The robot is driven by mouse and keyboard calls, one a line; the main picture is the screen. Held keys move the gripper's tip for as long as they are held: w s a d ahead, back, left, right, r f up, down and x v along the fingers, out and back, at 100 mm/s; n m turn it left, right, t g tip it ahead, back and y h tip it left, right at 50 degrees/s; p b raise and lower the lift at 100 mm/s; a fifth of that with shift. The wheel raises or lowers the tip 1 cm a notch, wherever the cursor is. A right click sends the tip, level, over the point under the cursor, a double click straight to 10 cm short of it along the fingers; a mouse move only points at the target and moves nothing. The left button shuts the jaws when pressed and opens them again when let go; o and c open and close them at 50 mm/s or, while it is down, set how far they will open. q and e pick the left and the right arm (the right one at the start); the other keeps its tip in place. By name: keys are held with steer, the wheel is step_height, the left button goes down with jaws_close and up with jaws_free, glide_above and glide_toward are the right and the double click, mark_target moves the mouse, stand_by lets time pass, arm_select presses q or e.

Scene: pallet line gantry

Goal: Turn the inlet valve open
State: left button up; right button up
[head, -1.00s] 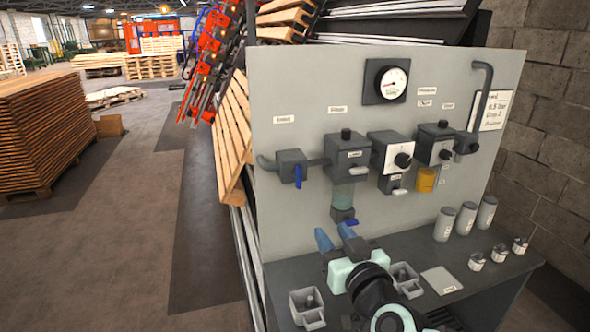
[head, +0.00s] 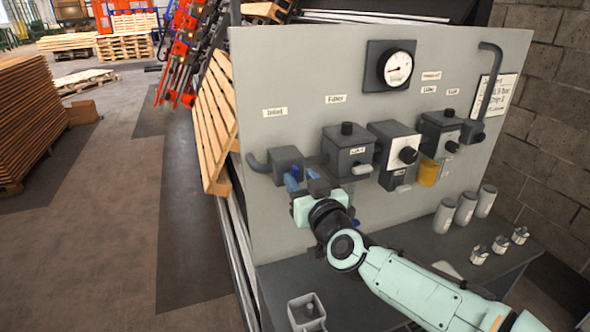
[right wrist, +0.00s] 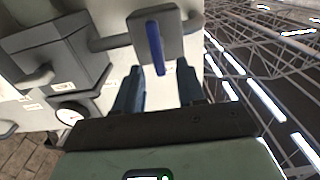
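The inlet valve is a grey block (head: 286,163) at the left of the grey panel, under the "Inlet" label. Its blue lever (head: 295,172) points down and is partly hidden by my gripper in the head view. My right gripper (head: 301,178) is just below and in front of the valve. In the right wrist view the blue lever (right wrist: 154,45) hangs with its lower end near the gap of my right gripper (right wrist: 160,74). The two fingers are apart, one on each side, and do not appear to press on it. My left gripper is not in view.
A filter block (head: 348,152), a regulator (head: 393,150) and a gauge (head: 388,66) are on the panel to the right. A grey shelf (head: 400,240) below holds several canisters and a square cup (head: 306,311). Wooden pallets (head: 213,120) stand at the left.

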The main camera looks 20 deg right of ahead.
mark_target(297, 174)
steer(key=shift+w+d, duration=0.15)
steer(key=shift+w, duration=1.8)
jaws_close()
